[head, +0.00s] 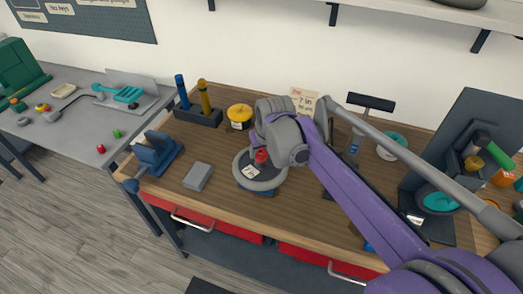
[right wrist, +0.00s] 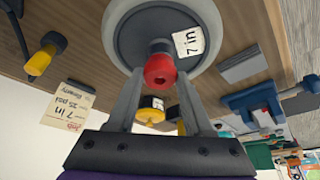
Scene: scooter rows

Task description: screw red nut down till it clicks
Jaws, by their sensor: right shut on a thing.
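The red nut (head: 260,157) sits at the hub of a grey wheel (head: 270,184) that lies flat on a low blue base on the workbench. In the right wrist view the nut (right wrist: 159,72) is on a short grey post at the centre of the wheel (right wrist: 122,22). A "7 in" tag (right wrist: 188,41) lies on the wheel beside it. My right gripper (right wrist: 160,80) is shut on the nut, one finger on each side. In the head view its purple arm comes from the right and the wrist hides part of the wheel. My left gripper is not in view.
A grey block (head: 198,177) and a blue vise (head: 155,153) stand left of the wheel. A yellow-topped container (head: 239,115) and a tool holder (head: 198,116) stand behind. A dark stand (head: 463,140) is at the right. The front bench strip is clear.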

